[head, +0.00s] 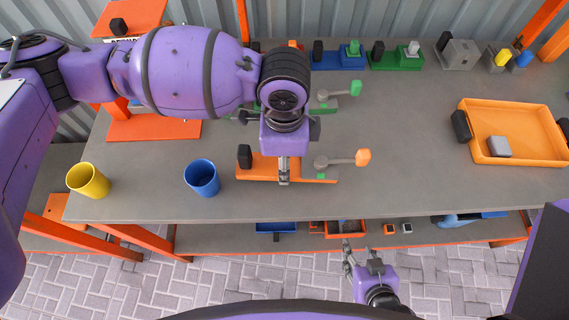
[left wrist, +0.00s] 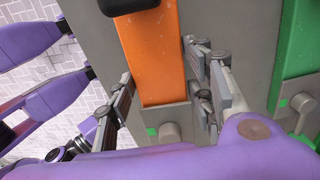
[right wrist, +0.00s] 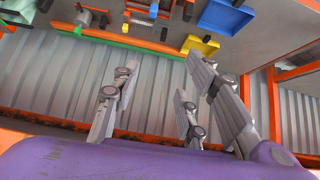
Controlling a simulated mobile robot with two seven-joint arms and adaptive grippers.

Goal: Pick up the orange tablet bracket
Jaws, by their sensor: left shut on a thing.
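The orange tablet bracket (head: 261,166) is near the table's front edge in the head view, with a black knob at its left end. My left gripper (head: 284,178) comes down over it from above and hides part of it. In the left wrist view, the orange bar of the bracket (left wrist: 150,60) runs between the two fingers of my left gripper (left wrist: 163,98), which is shut on it. I cannot tell whether the bracket is clear of the tabletop. My right gripper (head: 352,254) is in front of and below the table edge, its fingers apart and empty; they also show in the right wrist view (right wrist: 155,100).
A lever with an orange end (head: 363,157) is just right of the bracket. A blue cup (head: 202,178) and a yellow cup (head: 88,181) stand to the left. An orange tray (head: 540,150) is at right. Blue (head: 326,60) and green brackets (head: 385,61) stand at the back. The centre-right tabletop is clear.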

